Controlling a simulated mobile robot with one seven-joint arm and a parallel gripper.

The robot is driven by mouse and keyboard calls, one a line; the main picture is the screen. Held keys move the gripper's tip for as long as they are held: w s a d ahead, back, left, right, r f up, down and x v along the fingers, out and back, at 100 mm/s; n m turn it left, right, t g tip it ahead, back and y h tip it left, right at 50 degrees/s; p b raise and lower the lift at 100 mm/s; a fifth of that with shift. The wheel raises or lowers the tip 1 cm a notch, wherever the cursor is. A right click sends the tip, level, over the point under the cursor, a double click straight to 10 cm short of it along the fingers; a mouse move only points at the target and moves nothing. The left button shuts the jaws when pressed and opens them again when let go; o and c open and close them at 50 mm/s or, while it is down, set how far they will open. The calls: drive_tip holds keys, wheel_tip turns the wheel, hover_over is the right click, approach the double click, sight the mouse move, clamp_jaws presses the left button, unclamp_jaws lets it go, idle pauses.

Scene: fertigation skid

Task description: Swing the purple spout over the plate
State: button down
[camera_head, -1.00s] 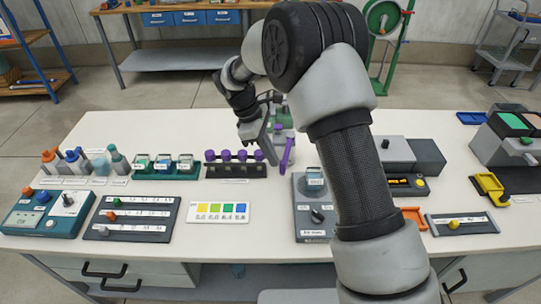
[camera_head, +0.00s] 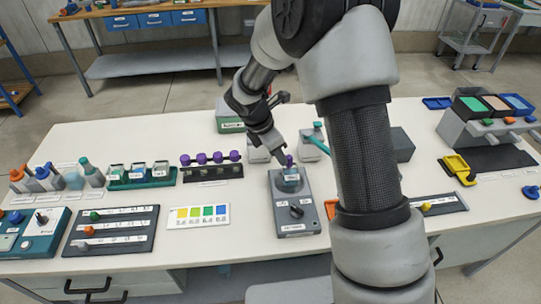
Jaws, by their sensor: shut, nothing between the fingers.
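The purple spout (camera_head: 290,161) shows only as a short piece beside my gripper's fingertips; the rest of it is hidden behind the gripper and wrist. I cannot tell whether the fingers touch the spout.
A teal spout (camera_head: 318,130) on a white-grey base stands just right of my gripper. A rack with purple caps (camera_head: 212,168) and a colour chart (camera_head: 198,215) lie to the left. My forearm hides part of the bench on the right.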

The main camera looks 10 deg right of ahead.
drive_tip(key=shift+w+d, duration=0.1)
drive_tip(key=shift+d, duration=0.55)
drive_tip(key=shift+w, duration=0.1)
